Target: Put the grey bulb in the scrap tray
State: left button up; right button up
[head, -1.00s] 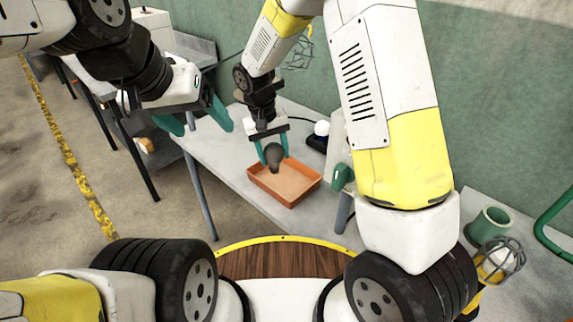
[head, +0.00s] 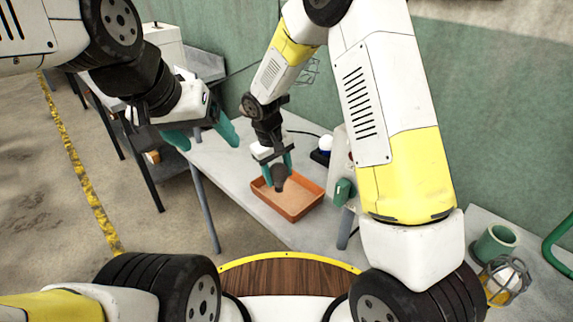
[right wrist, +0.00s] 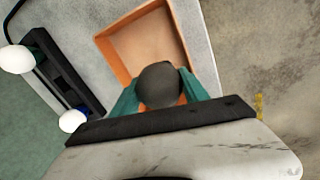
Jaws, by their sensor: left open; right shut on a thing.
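The grey bulb (head: 279,175) is held between the fingers of my right gripper (head: 278,166), which is shut on it. It also shows in the right wrist view (right wrist: 160,86), between the teal fingers. The scrap tray is an orange, shallow, open box (head: 292,213) on the grey bench. The bulb hangs over the tray's back left part in the head view. I cannot tell whether it touches the tray floor. The tray also shows in the right wrist view (right wrist: 113,55) and looks empty. My left gripper (head: 209,141) is open and empty, left of the bench top.
A dark holder (head: 319,157) with a white bulb (head: 326,143) stands behind the tray; the right wrist view shows two white bulbs (right wrist: 17,60) there. A green cup (head: 494,245) and a caged lamp (head: 503,280) are at the right. The bench left of the tray is clear.

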jog(key=shift+w+d+f, duration=0.1)
jog(key=shift+w+d, duration=0.65)
jog(key=shift+d, duration=0.1)
jog(key=shift+w+d+f, duration=0.15)
jog(key=shift+d+f, duration=0.05)
jog(key=shift+f, duration=0.7)
jog(key=shift+w+d+f, duration=0.15)
jog(key=shift+f, duration=0.75)
jog(key=shift+f, duration=0.1)
jog(key=o, duration=1.4)
jog(key=r, duration=0.4)
jog(key=a+r, duration=0.1)
jog(key=r, duration=0.3)
jog(key=s+r, duration=0.1)
jog(key=r, duration=0.3)
jog(key=shift+a, duration=0.35)
